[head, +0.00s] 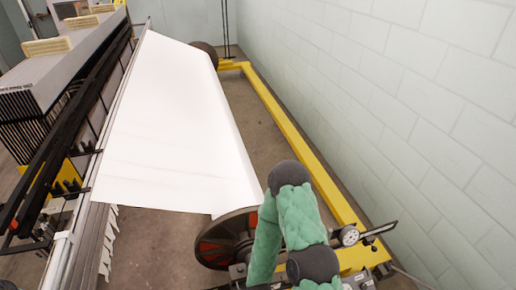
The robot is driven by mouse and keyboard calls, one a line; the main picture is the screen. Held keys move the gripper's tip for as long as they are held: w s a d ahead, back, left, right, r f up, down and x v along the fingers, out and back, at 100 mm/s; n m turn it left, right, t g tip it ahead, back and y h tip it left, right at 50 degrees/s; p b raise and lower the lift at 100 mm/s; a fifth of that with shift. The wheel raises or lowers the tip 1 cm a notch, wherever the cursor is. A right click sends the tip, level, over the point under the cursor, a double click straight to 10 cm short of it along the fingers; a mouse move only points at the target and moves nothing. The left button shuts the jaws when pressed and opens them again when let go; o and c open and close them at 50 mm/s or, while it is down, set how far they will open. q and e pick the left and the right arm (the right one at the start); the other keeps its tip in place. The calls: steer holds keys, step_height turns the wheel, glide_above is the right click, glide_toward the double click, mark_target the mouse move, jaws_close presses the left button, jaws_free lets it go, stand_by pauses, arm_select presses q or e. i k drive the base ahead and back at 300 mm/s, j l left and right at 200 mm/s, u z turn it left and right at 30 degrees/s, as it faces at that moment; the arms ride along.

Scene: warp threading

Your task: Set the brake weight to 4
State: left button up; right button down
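A small round metal piece (349,236) sits near the left end of a thin, slanting metal lever (376,231) at the lower right, above the yellow frame's near end. It may be the brake weight, but it is too small for me to read any number or mark on it. A dark-rimmed wheel with red parts (213,247) stands to its left at the end of the warp roll. One of my green-covered arms bends in front of this area and hides part of the wheel and the lever's left end. Neither gripper shows.
A white warp sheet (170,120) stretches across the middle. A yellow floor frame (300,140) runs along the pale block wall (420,90) at the right. The loom's dark rails (75,130) fill the left. Bare floor shows between sheet and frame.

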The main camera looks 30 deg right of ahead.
mark_target(368, 241)
steer(key=z, duration=2.35)
steer(key=i+l, duration=0.15)
steer(key=i, duration=0.35)
steer(key=i+l+u, duration=0.1)
steer(key=i, duration=0.35)
steer(key=l, duration=0.1)
